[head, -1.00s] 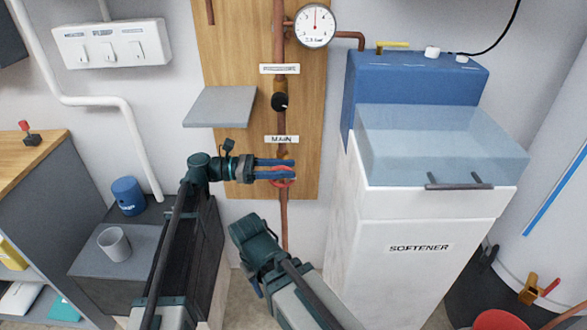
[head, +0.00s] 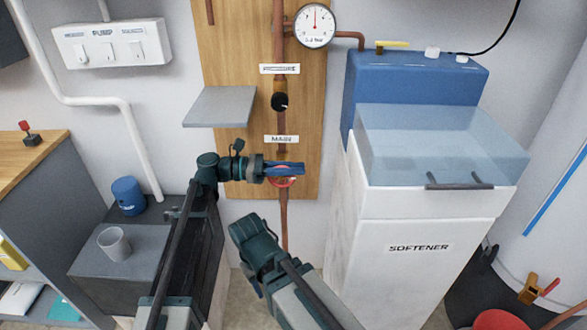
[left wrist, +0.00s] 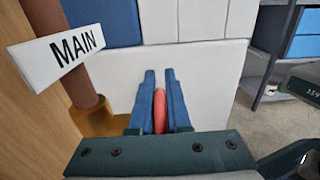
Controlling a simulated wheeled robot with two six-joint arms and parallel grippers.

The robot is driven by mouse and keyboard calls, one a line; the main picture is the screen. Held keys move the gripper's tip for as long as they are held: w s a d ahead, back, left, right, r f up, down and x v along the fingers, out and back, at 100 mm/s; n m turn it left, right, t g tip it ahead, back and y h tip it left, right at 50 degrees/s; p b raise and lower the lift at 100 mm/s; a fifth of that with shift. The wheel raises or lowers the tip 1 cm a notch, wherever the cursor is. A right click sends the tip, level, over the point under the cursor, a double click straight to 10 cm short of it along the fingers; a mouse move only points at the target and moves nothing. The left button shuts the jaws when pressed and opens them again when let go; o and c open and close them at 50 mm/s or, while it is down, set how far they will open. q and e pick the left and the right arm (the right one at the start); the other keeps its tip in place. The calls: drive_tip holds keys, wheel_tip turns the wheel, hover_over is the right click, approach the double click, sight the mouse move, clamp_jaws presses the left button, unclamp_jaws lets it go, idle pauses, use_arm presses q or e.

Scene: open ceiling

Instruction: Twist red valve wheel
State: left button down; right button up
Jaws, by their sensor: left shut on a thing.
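The red valve wheel (head: 283,182) sits on the copper pipe below the MAIN label (head: 281,139), at the lower part of the wooden board. My left gripper (head: 300,169) reaches it from the left, its blue fingers partly covering the wheel. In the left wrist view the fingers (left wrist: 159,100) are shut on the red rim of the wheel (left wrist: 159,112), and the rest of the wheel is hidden. My right arm shows in the lower middle of the head view, but its fingertips are not clearly visible.
A grey shelf (head: 219,107) juts out above my left gripper. The white softener cabinet (head: 420,250) stands close on the right. A grey cup (head: 114,243) and a blue can (head: 128,195) stand at the left. A pressure gauge (head: 315,25) is higher up the pipe.

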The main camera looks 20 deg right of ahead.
use_arm(q)
drive_tip(key=y+p, duration=0.2)
drive_tip(key=p, duration=0.1)
drive_tip(key=f+t+y+p, duration=0.1)
drive_tip(key=p, duration=0.1)
drive_tip(key=d+f+y+p, duration=0.1)
drive_tip(key=y+p, duration=0.1)
drive_tip(key=p, duration=0.1)
drive_tip(key=shift+s+t+y+p, duration=0.1)
drive_tip(key=shift+t+y+p, duration=0.2)
drive_tip(key=shift+p, duration=0.05)
drive_tip(key=shift+r, duration=0.1)
drive_tip(key=c, duration=0.9)
unclamp_jaws()
